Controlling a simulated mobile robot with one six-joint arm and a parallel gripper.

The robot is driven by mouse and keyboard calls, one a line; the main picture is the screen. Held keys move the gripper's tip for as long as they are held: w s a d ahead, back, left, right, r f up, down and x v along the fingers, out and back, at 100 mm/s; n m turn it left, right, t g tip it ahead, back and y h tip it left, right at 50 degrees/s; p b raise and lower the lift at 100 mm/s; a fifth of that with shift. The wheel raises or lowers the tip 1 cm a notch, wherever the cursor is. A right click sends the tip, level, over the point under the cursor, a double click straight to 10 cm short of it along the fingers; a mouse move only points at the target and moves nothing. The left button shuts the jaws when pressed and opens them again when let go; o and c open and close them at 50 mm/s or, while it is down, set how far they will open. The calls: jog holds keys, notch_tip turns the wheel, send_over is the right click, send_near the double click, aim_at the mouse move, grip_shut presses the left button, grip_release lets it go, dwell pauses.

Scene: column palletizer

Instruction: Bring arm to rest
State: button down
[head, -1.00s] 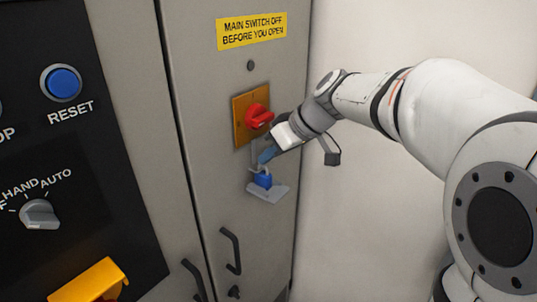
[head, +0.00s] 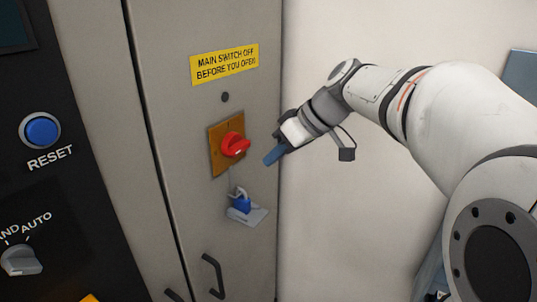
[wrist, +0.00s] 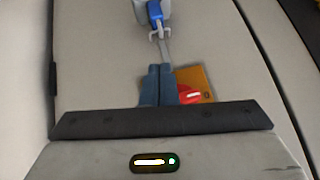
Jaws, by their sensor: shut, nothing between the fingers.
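My gripper (head: 271,157) is in front of the cabinet's right edge, right of the red rotary switch (head: 235,146) and apart from it. Its blue fingers are closed together with nothing between them; they also show in the wrist view (wrist: 158,84). The red switch sits on an orange-yellow plate (head: 216,160). In the wrist view the red switch (wrist: 189,95) is partly hidden behind the fingers. A blue padlock (head: 241,204) with a pale shackle is below the switch, at a small grey ledge (head: 259,216). The padlock also shows in the wrist view (wrist: 154,12).
The grey cabinet door (head: 185,125) carries a yellow warning label (head: 225,65) and dark handles (head: 213,275). At the left is a black panel with a blue RESET button (head: 40,131) and a selector knob (head: 20,261). The pale wall (head: 330,225) right of the cabinet is clear.

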jog(key=s+d+f+m+h, duration=0.3)
jog(key=s+d+f+m, duration=0.1)
jog(key=s+f, duration=0.4)
jog(key=s+d+f+m+h, duration=0.4)
jog(key=s+f, duration=0.4)
jog(key=s, duration=0.2)
jog(key=shift+s+d+f+m, duration=0.15)
jog(key=shift+d+f+m, duration=0.35)
jog(key=shift+m, duration=0.4)
